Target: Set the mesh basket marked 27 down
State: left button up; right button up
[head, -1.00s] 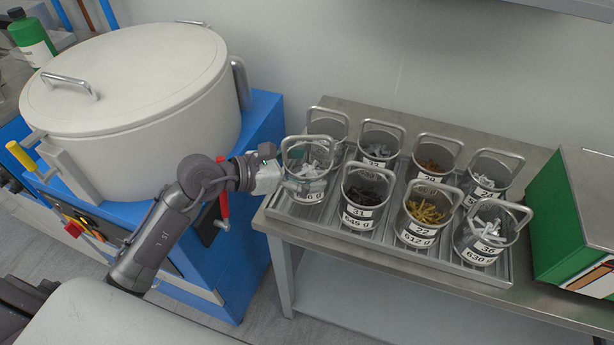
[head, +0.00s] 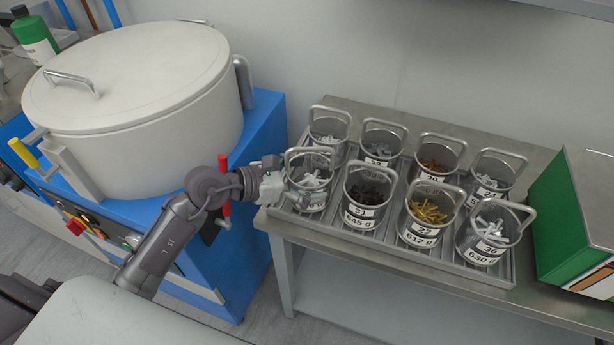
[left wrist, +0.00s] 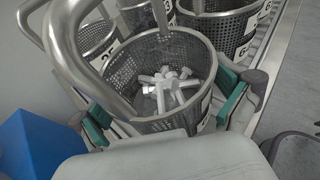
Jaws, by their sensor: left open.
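One mesh basket (head: 318,202) with white pieces in it stands upright at the front left of the tray (head: 390,249). My gripper hides its label, so I cannot read 27 on it. Its handle arches over its top. My left gripper (head: 284,190) is at its left side. In the left wrist view the same basket (left wrist: 203,62) sits between the teal-padded fingers of the left gripper (left wrist: 165,108). The fingers are spread on either side of it, open; whether they touch it I cannot tell. My right gripper is not in view.
Several other filled baskets crowd the tray, among them basket 31 (head: 361,213) right beside it and a basket (head: 330,127) behind it. A large lidded drum (head: 150,80) stands on a blue machine to the left. A green box (head: 556,215) is at the right.

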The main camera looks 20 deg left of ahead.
pick_arm(q)
jog(key=shift+r, duration=0.25)
jog(key=b+v, duration=0.1)
jog(key=v, duration=1.1)
jog(key=shift+b, duration=0.3)
jog(key=shift+f, duration=0.1)
